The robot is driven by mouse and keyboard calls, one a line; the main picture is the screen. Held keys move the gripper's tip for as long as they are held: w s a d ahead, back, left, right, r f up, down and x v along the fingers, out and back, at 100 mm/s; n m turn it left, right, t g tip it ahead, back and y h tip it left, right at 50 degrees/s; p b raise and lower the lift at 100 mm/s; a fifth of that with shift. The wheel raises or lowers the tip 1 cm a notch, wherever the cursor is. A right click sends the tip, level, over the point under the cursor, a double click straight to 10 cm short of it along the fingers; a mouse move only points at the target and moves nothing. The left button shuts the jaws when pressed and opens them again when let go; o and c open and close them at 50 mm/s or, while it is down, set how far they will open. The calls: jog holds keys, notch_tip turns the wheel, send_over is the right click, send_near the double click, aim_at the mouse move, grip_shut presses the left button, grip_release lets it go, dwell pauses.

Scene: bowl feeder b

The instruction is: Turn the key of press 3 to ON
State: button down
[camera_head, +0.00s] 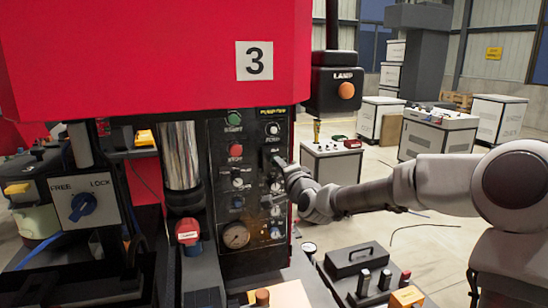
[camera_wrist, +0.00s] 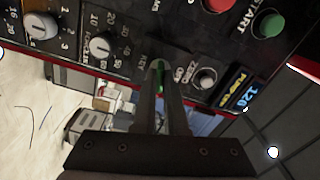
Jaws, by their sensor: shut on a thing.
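Press 3 (camera_head: 150,50) is the large red machine marked with a 3 plate, in the head view. Its dark control panel (camera_head: 222,190) carries knobs and buttons. My gripper (camera_head: 276,160) reaches in from the right to the upper right part of this panel. In the wrist view my gripper (camera_wrist: 159,70) has its fingers close together at the panel, shut on the small key there. The fingers hide most of the key, and its exact angle cannot be told. A bit of green shows between the fingers.
Close to my fingers are a silver knob (camera_wrist: 204,78) and a white dial knob (camera_wrist: 100,46). In the head view a hanging lamp box (camera_head: 335,90) is to the right, and a dark console (camera_head: 360,262) stands below my arm.

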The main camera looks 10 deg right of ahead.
dwell(0.3)
jog(key=m, duration=0.4)
jog(key=c, duration=0.9)
grip_release()
jog(key=s, duration=0.2)
jog(key=s+p, duration=0.1)
jog(key=s, duration=0.1)
jog(key=s+d, duration=0.1)
jog(key=s, duration=0.2)
jog(key=shift+p, duration=0.4)
